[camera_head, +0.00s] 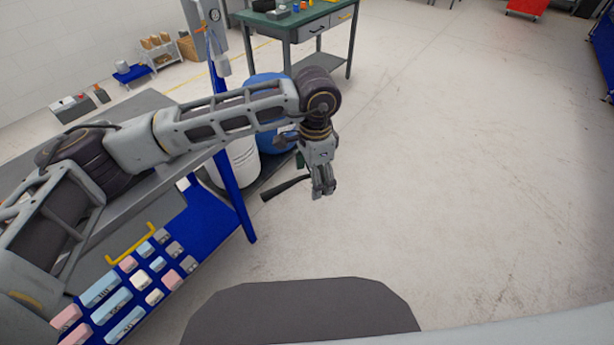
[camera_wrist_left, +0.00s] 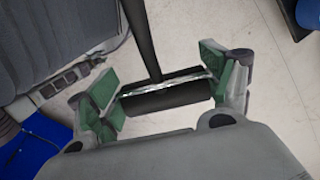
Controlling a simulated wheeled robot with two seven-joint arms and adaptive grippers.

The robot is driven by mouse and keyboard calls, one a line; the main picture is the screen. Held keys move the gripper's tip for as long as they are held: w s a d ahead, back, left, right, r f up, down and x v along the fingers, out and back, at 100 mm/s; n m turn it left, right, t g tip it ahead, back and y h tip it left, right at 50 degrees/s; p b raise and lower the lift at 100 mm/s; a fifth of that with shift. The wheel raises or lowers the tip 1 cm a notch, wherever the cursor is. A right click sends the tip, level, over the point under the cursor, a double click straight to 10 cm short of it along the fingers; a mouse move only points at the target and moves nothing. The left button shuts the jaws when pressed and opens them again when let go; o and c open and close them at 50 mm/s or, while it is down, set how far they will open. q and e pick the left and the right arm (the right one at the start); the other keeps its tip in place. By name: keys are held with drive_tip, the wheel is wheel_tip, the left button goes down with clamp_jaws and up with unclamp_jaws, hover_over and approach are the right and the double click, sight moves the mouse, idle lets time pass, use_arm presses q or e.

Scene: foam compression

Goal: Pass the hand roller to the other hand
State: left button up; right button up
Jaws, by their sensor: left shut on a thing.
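The hand roller has a black handle (camera_head: 286,187) that sticks out to the left of my left gripper (camera_head: 322,188) in the head view. In the left wrist view, its black roller (camera_wrist_left: 160,98) lies crosswise between the green-padded fingers of my left gripper (camera_wrist_left: 168,92). The handle runs away from the roller towards the top of that view. My left gripper is shut on the hand roller and holds it out past the table's side. The fingers hide the roller end in the head view. My right gripper is in neither view.
A grey table with a blue leg (camera_head: 232,194) stands at the left. Several coloured foam blocks (camera_head: 110,305) lie on a blue surface there. A blue barrel (camera_head: 268,80) and a white bucket (camera_head: 238,160) stand behind the arm. A green workbench (camera_head: 290,22) is farther back. The floor at right is clear.

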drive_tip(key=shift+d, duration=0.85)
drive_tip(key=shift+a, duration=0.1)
